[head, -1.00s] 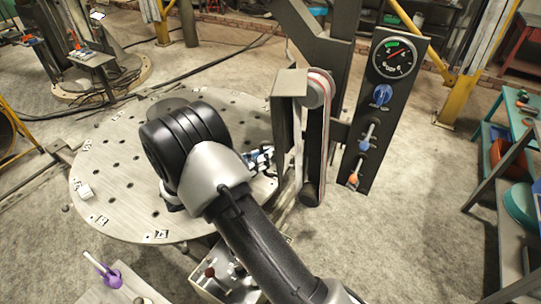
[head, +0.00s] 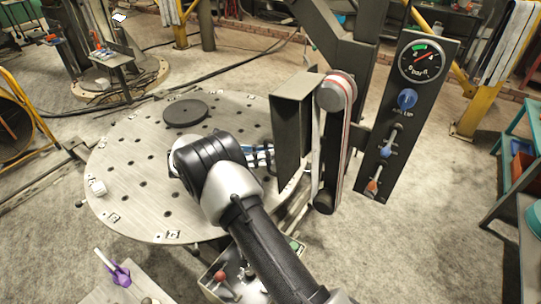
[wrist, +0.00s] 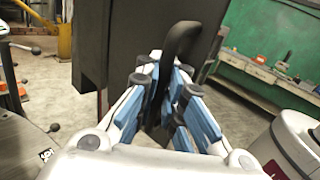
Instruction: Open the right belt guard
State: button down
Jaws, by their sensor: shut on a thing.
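The belt guard (head: 292,140) is a dark, box-like metal cover standing left of the belt (head: 343,150) in the head view. It stands swung out to the left, so the belt and its upper pulley (head: 330,95) are exposed. In the wrist view the guard (wrist: 118,45) fills the upper middle, with a black curved handle (wrist: 183,42) on it. My gripper (head: 262,156) is at the guard's left side. In the wrist view its blue-padded fingers (wrist: 170,85) are closed around the handle. The handle's lower end is partly hidden between the fingers.
A round table with holes (head: 130,180) lies left of and under my arm, with a dark disc (head: 185,113) on it. A gauge panel (head: 408,120) with valves stands right of the belt. A shelf (head: 512,190) is at the far right.

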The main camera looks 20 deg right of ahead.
jog(key=shift+a+f, duration=0.1)
jog(key=shift+a, duration=0.1)
jog(key=c, duration=2)
grip_release()
jog(key=shift+a, duration=0.2)
jog(key=shift+d, duration=0.15)
